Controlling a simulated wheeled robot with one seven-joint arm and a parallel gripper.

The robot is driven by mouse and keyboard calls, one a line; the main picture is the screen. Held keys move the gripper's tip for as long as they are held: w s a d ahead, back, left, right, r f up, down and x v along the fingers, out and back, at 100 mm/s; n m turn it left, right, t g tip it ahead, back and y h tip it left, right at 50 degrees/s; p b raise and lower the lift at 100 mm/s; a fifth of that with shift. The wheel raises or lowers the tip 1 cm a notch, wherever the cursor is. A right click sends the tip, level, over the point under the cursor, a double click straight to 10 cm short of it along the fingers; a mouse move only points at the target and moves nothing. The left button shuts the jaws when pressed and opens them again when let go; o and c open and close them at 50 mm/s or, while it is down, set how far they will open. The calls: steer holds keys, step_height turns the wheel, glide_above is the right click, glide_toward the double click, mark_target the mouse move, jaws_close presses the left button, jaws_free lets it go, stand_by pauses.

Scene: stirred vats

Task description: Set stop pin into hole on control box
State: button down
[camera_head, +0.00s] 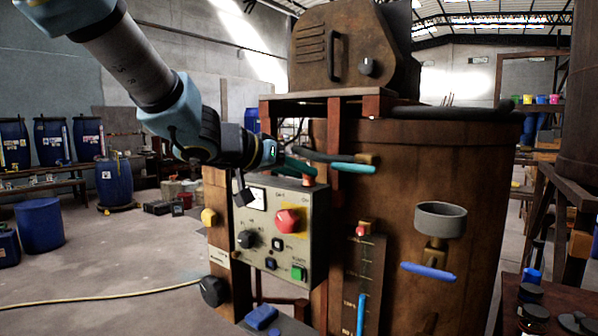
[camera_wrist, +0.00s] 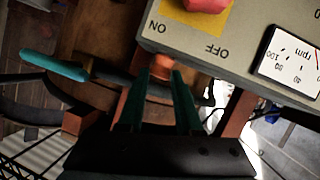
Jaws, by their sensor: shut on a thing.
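The control box (camera_head: 283,243) is a grey-green panel with a red knob on a yellow plate, a dial and small buttons. My gripper (camera_head: 298,169) is at its top right edge, fingers pointing right and slightly down. The wrist view shows its two green fingers (camera_wrist: 158,88) shut on a small copper-orange piece, which looks like the stop pin (camera_wrist: 160,67). The pin also shows in the head view (camera_head: 308,180), just at the box's top edge. Whether it touches the box or sits in a hole I cannot tell. The hole is not visible.
A teal-handled lever (camera_head: 350,168) lies right beside my fingertips, and also shows in the wrist view (camera_wrist: 52,65). The rusty vat (camera_head: 440,180) stands behind and right. A grey cup (camera_head: 440,219) and blue handle (camera_head: 428,272) stick out from it. Open floor lies left.

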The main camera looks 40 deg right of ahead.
steer(key=c, duration=0.5)
jaws_free()
steer(key=w+v, duration=0.1)
steer(key=v, duration=0.9)
steer(key=shift+s+a+p, duration=0.4)
steer(key=shift+s+p, duration=0.05)
steer(key=shift+s, duration=0.05)
steer(key=shift+r, duration=0.15)
